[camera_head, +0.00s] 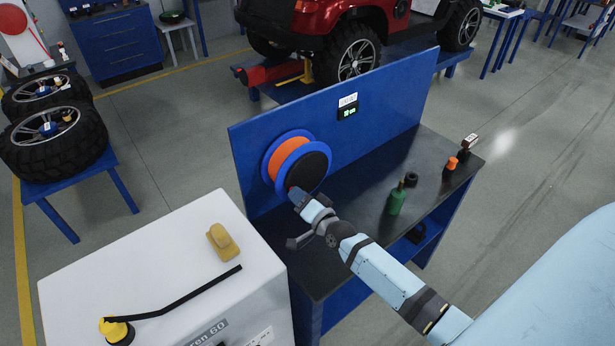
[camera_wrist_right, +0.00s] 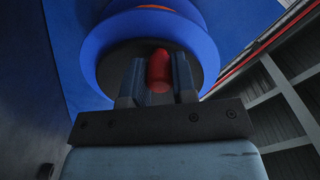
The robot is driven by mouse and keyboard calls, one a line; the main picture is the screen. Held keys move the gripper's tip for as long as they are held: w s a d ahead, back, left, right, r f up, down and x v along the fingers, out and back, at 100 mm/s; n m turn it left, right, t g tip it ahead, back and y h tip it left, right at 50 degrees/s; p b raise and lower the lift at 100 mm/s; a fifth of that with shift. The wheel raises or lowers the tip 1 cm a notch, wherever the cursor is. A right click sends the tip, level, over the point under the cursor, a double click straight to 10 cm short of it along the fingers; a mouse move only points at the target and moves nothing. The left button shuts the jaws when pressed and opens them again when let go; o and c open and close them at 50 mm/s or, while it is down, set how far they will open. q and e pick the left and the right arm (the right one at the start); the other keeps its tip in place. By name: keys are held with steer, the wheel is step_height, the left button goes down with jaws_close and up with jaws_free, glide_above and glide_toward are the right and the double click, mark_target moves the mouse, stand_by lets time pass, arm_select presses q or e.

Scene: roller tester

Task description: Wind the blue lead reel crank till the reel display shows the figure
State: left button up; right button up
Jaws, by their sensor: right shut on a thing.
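The lead reel (camera_head: 296,163) is mounted on the blue upright panel, with blue flanges, an orange winding and a black front disc. My right gripper (camera_head: 296,194) is at the lower left part of the black disc. In the right wrist view my right gripper (camera_wrist_right: 158,85) is shut on the red crank knob (camera_wrist_right: 159,68), which sits between its fingers in front of the reel (camera_wrist_right: 150,30). In the head view the knob is hidden by the gripper. The reel display (camera_head: 348,111) is a small dark screen with green figures too small to read. My left gripper is not in view.
The dark bench top (camera_head: 365,200) carries a green bottle (camera_head: 396,199), a black ring (camera_head: 411,180) and an orange-capped bottle (camera_head: 450,167). A white cabinet (camera_head: 160,260) with a yellow block (camera_head: 222,241) stands at the left. A red car is behind the panel.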

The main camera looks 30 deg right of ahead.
mark_target(300, 166)
steer(key=shift+r, duration=0.15)
step_height(300, 166, up, 2)
steer(key=m, duration=0.4)
steer(key=shift+r, duration=0.1)
steer(key=shift+r+m, duration=0.15)
steer(key=shift+m, duration=0.25)
steer(key=r+m, duration=0.1)
steer(key=m, duration=0.1)
steer(key=r+m, duration=0.1)
steer(key=m, duration=0.1)
steer(key=shift+d, duration=0.4)
steer(key=shift+w+d+r+m, duration=0.1)
steer(key=shift+d+r+m, duration=0.1)
steer(key=shift+m, duration=0.2)
steer(key=m, duration=0.1)
steer(key=d+r+m, duration=0.1)
steer(key=m, duration=0.2)
steer(key=shift+d+r, duration=0.25)
steer(key=shift+r, duration=0.05)
steer(key=shift+d+m, duration=0.15)
steer(key=shift+m, duration=0.25)
